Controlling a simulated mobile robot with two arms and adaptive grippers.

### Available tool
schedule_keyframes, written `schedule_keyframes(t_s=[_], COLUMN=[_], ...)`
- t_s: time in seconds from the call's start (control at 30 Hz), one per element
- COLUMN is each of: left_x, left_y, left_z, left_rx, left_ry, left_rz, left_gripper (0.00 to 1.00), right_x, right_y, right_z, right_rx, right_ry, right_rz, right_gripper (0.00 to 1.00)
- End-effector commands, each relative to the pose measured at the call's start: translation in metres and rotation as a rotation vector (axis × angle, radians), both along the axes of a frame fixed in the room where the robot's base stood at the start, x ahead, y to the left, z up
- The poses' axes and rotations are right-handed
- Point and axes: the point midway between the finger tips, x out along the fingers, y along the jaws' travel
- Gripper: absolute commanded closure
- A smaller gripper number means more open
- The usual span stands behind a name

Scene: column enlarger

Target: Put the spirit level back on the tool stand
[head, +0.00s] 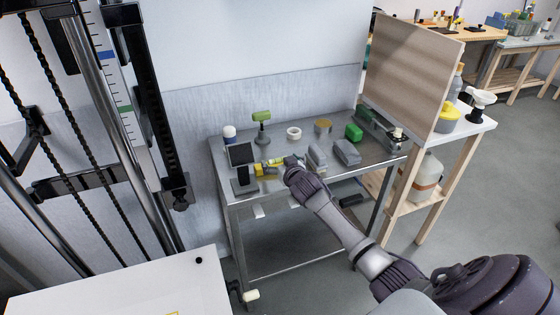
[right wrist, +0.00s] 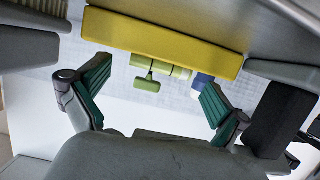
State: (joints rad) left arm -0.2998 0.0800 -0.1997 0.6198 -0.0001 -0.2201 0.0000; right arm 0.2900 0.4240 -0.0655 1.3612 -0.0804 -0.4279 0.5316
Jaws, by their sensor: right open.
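The yellow bar, which looks like the spirit level (head: 265,169), lies near the front left of the grey metal table, partly hidden by my right gripper. In the right wrist view the yellow bar (right wrist: 165,42) spans the top, just beyond my open fingers. My right gripper (head: 290,162) is at the bar's right end in the head view; in the right wrist view its teal-padded fingers (right wrist: 155,92) are wide apart with nothing between them. A black stand with a dark panel (head: 241,155) is left of the bar; I cannot tell whether it is the tool stand. My left gripper is not in view.
On the metal table (head: 226,190) stand a green-topped stand (head: 262,118), a blue-and-white bottle (head: 229,132), a white ring (head: 294,133), a tan tin (head: 323,126), a green block (head: 354,132) and grey blocks (head: 346,152). A wooden panel (head: 410,72) rises at the right.

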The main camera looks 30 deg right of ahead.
Motion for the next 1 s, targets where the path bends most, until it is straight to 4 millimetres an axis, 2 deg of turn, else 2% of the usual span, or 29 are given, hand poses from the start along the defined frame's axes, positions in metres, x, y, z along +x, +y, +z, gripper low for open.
schedule_keyframes(t_s=[1.0], left_x=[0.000], left_y=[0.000], left_z=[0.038], left_rx=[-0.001], left_ry=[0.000], left_rz=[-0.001], left_gripper=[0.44], right_x=[-0.038], right_y=[0.010], right_z=[0.014], right_rx=[0.000], right_ry=[0.000], right_rz=[0.000], right_gripper=[0.00])
